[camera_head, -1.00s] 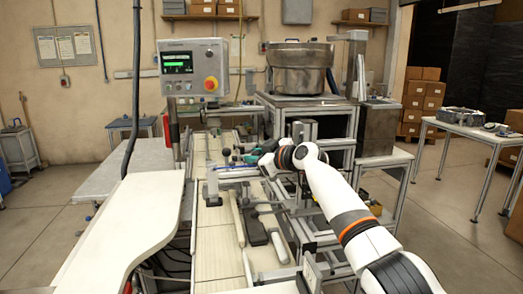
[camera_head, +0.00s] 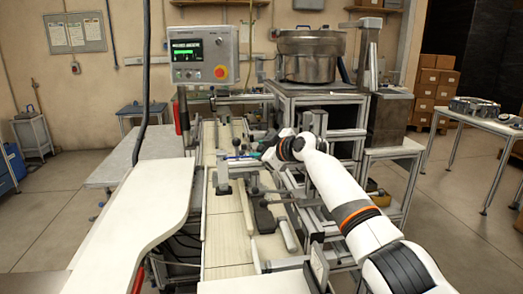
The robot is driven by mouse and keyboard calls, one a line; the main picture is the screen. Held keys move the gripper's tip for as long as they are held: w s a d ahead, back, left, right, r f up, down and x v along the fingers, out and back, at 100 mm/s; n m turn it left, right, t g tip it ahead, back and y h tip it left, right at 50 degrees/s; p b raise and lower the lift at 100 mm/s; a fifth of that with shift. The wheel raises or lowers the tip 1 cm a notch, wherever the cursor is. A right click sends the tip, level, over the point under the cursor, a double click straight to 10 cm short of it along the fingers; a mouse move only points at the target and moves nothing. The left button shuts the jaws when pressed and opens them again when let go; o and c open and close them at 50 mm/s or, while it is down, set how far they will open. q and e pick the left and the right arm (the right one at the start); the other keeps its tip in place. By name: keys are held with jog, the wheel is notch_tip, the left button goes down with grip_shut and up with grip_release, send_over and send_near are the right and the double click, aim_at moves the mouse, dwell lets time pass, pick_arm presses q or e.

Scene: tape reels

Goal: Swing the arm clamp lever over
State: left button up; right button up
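My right arm reaches in from the right over the machine bed. My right gripper (camera_head: 257,153) is small and partly hidden by its own wrist, beside small dark-knobbed clamp parts (camera_head: 237,143). I cannot tell whether it touches them or whether its fingers are open or shut. I cannot single out the arm clamp lever with certainty among these parts. A grey upright bracket (camera_head: 223,179) stands on the bed just left of and nearer than the gripper. A dark block with a handle (camera_head: 264,218) lies nearer on the bed. My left gripper is not in view.
A control box (camera_head: 197,55) with a green screen and red button stands behind the bed. A large metal pot (camera_head: 310,56) sits on a frame at the back. A pale curved worktop (camera_head: 130,225) lies at left. A side table (camera_head: 480,123) stands at right.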

jog(key=shift+o, duration=0.8)
jog(key=b+v, duration=0.3)
jog(key=v, duration=0.9)
